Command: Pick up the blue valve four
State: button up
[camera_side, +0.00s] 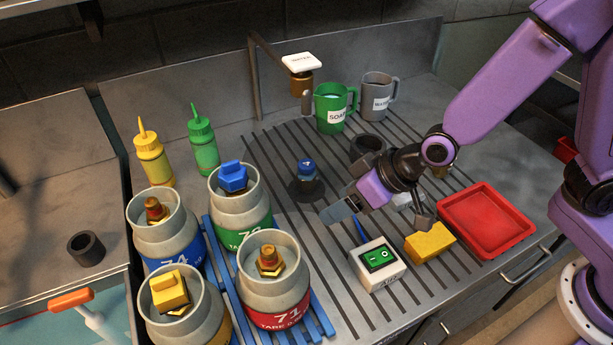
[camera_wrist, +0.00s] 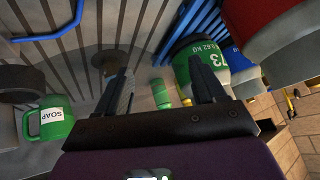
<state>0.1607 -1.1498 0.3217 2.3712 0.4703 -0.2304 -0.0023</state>
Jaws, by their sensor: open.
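The small blue valve marked 4 (camera_side: 306,168) stands upright on a dark round patch (camera_side: 302,191) of the ribbed drainboard in the side view. My gripper (camera_side: 378,212) is to the right of it and nearer the camera, apart from it and empty. Its fingers are spread, and they also show wide apart in the wrist view (camera_wrist: 160,87). I cannot make out the valve in the wrist view; a finger may cover it. Another blue valve (camera_side: 233,176) sits on top of the green-banded canister 73 (camera_side: 239,222), which also shows right of the fingers in the wrist view (camera_wrist: 203,62).
Several canisters stand at front left, including red-labelled 71 (camera_side: 275,300). A green SOAP mug (camera_side: 331,106) and a grey mug (camera_side: 377,95) stand behind. Bare drainboard lies between gripper and valve.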

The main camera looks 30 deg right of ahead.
aim_at(308, 166)
jog(key=w+f+m+t+h, duration=0.1)
jog(key=w+t, duration=0.1)
jog(key=w, duration=0.1)
jog(key=w+f+m+t+h, duration=0.1)
jog(key=w+f+m+t, duration=0.1)
jog(key=w+t, duration=0.1)
jog(key=w+f+m+t+h, duration=0.1)
jog(key=w+m+t+h, duration=0.1)
jog(key=w, duration=0.3)
jog(key=shift+w+a+f+t, duration=0.15)
jog(key=shift+a+f+t, duration=0.1)
jog(key=shift+t, duration=0.15)
jog(key=shift+w+d+m+t+h, duration=0.3)
jog(key=shift+d+t+h, duration=0.4)
jog(key=shift+h, duration=0.1)
jog(key=shift+w, duration=0.2)
jog(key=shift+d+x, duration=0.15)
jog(key=shift+x, duration=1.65)
jog(key=shift+d+x, duration=0.1)
jog(key=shift+x, duration=1.7)
grip_shut()
